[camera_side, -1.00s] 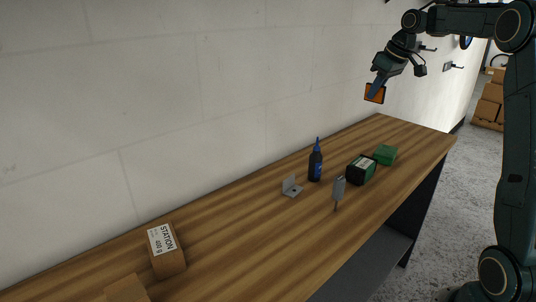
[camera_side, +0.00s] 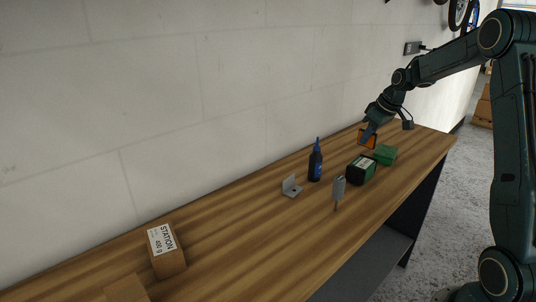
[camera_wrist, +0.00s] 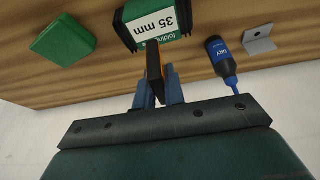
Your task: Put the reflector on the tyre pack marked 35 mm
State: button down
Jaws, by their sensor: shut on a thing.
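The orange reflector (camera_side: 369,138) is between the fingers of my gripper (camera_side: 366,133), which is shut on it. In the wrist view the reflector (camera_wrist: 154,66) shows edge-on between the two blue fingers (camera_wrist: 158,92). The tyre pack marked 35 mm (camera_wrist: 158,22) is a dark box with a green band and white label, just beyond the fingertips. In the side view this pack (camera_side: 361,170) stands on the bench, and the reflector is above and behind it, apart from it.
A plain green box (camera_side: 385,154) lies beside the pack on the bench (camera_side: 240,232). A dark bottle with a blue nozzle (camera_side: 315,163), a grey bracket (camera_side: 292,187) and a small grey upright plate (camera_side: 338,190) stand nearby. A carton marked STATION (camera_side: 168,252) is at the near left.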

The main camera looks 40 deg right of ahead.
aim_at(368, 147)
jog(key=shift+f, duration=2.8)
jog(key=shift+f, duration=0.15)
jog(key=c, duration=1.5)
grip_release()
jog(key=v, duration=1.2)
